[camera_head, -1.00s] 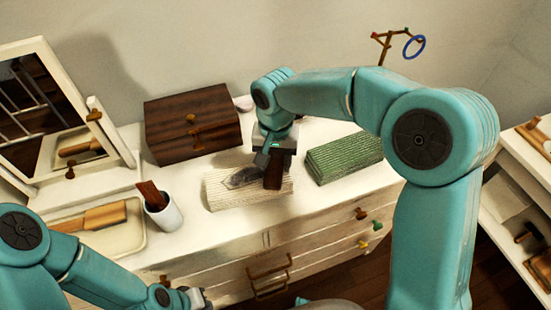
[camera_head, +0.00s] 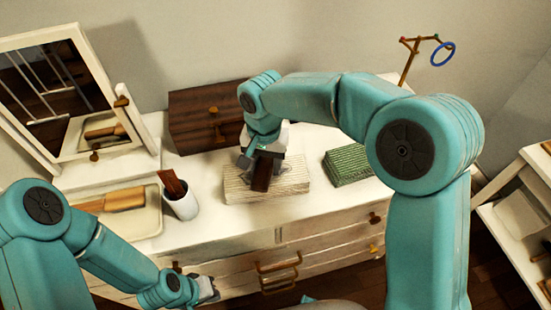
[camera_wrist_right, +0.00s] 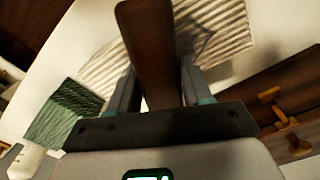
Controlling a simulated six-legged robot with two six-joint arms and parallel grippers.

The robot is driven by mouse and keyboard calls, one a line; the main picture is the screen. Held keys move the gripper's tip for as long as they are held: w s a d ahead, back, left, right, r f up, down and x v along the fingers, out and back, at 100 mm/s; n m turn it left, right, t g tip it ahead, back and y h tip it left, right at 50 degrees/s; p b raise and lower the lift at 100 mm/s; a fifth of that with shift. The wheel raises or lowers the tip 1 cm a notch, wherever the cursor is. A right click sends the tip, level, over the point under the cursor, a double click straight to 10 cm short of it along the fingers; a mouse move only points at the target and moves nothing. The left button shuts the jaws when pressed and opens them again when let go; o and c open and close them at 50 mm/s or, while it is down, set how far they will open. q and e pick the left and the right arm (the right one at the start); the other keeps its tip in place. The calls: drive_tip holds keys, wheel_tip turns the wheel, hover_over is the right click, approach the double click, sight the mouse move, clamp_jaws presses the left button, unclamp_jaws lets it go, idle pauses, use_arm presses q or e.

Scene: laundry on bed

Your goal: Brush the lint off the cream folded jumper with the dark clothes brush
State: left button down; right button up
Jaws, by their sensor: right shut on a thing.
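The cream folded jumper (camera_head: 290,184) lies flat on the white dresser top, with ribbed lines across it. My right gripper (camera_head: 262,160) is over it, shut on the dark clothes brush (camera_head: 262,174), whose brown wooden body points toward the front of the dresser. In the right wrist view the brush (camera_wrist_right: 150,45) runs between the two fingers, with the jumper (camera_wrist_right: 220,30) beneath. A grey patch of lint (camera_wrist_right: 195,42) shows on the jumper beside the brush there. I cannot tell whether the bristles touch the jumper. My left gripper (camera_head: 207,290) is low at the dresser's front, its jaws unclear.
A green folded jumper (camera_head: 347,165) lies right of the cream one. A dark wooden box (camera_head: 205,115) stands behind. At left are a white cup (camera_head: 182,205) with a brown item, a tray (camera_head: 150,222) with a wooden brush, and a mirror (camera_head: 70,90).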

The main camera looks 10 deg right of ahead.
sight(238, 174)
drive_tip(key=shift+a+r+p, duration=0.1)
drive_tip(key=shift+a+p, duration=0.25)
drive_tip(key=shift+a, duration=1.1)
drive_tip(key=shift+w+a+p, duration=0.1)
drive_tip(key=shift+a+p, duration=0.3)
drive_tip(key=shift+a, duration=1.7)
drive_tip(key=shift+w+d, duration=0.1)
